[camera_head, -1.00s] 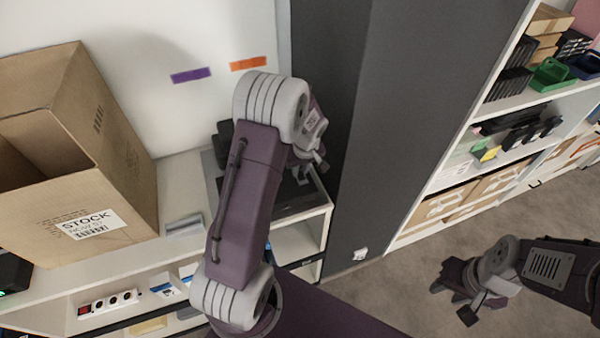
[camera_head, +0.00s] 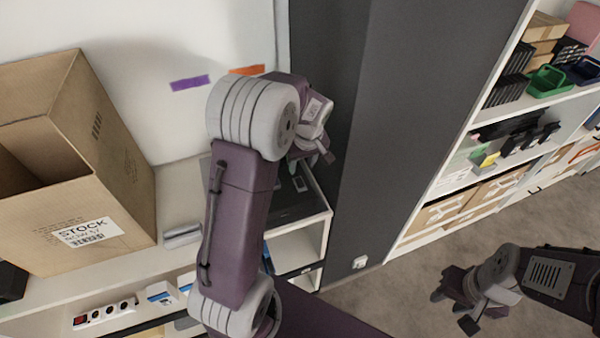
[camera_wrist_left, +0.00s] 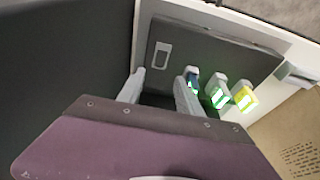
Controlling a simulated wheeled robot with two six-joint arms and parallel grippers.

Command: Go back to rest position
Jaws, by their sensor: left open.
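My left arm rises from the bottom middle of the head view. Its gripper (camera_head: 314,158) is at the wrist end, over the dark tray on the shelf, mostly hidden behind the wrist. In the left wrist view its two pale fingers (camera_wrist_left: 158,90) stand apart with nothing visible between them. Beyond them is a dark panel with a light rectangular piece and several small devices (camera_wrist_left: 218,94) lit green and yellow. My right gripper (camera_head: 447,292) hangs over the bare floor at the lower right, holding nothing that I can see; its fingers are too small to judge.
A large open carton (camera_head: 70,215) marked STOCK stands on the white shelf at left. A power strip (camera_head: 105,312) lies below it. A dark grey wall panel (camera_head: 400,110) stands just right of my left arm. Shelves with boxes and a green tray (camera_head: 547,80) line the right.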

